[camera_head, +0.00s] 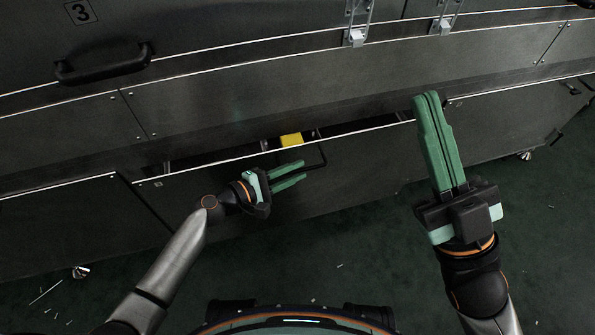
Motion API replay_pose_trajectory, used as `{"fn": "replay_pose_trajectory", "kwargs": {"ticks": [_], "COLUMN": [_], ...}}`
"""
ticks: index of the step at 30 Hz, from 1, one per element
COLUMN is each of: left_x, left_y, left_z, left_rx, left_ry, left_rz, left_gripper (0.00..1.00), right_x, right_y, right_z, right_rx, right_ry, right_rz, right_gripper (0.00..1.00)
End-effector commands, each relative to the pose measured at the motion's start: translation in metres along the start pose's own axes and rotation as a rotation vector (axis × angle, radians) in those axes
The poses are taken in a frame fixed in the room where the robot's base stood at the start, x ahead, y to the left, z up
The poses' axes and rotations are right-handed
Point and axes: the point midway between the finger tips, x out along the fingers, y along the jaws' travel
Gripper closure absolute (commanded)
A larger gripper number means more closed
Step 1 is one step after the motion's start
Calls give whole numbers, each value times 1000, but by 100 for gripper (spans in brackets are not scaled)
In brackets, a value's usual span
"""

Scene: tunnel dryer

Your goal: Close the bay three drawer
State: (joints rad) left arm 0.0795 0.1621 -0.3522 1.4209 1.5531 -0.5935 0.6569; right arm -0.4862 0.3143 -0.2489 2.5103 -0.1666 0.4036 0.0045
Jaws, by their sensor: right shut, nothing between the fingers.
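The drawer (230,190) under the panel marked 3 stands partly pulled out. A dark gap shows behind its top edge, with a yellow object (291,140) inside. A black handle (323,158) is on the drawer's front. My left gripper (304,170) is at the drawer front, its green fingers parted and pointing right. The end of the handle shows at the fingertips; I cannot tell whether they touch it. My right gripper (427,95) is shut and empty, its fingers pointing up the picture near the right end of the drawer.
Above are a black handle (103,64) below the number 3 plate (80,12) and metal latches (357,25) on the dryer wall. Another lower front (510,135) lies to the right. The green floor (370,240) carries small scraps.

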Motion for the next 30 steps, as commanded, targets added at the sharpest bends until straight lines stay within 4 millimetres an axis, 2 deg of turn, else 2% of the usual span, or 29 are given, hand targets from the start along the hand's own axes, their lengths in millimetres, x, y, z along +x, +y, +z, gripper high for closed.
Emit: {"fn": "replay_pose_trajectory", "kwargs": {"ticks": [4, 12, 19, 30], "left_x": [10, 10, 10, 10], "left_y": [0, 0, 0, 0], "left_z": [0, 0, 0, 0], "left_rx": [1, 1, 1, 1], "left_ry": [0, 1, 1, 1], "left_rz": [0, 0, 0, -1], "left_gripper": [76, 76, 100, 100], "right_x": [-2, -2, -2, -2], "right_y": [-1, -2, -2, -2], "right_z": [2, 2, 2, 2], "right_rx": [-1, -2, -2, -2], "right_ry": [-2, -3, -2, -2], "right_rz": [-2, -2, -2, -2], "right_gripper": [100, 100, 100, 100]}}
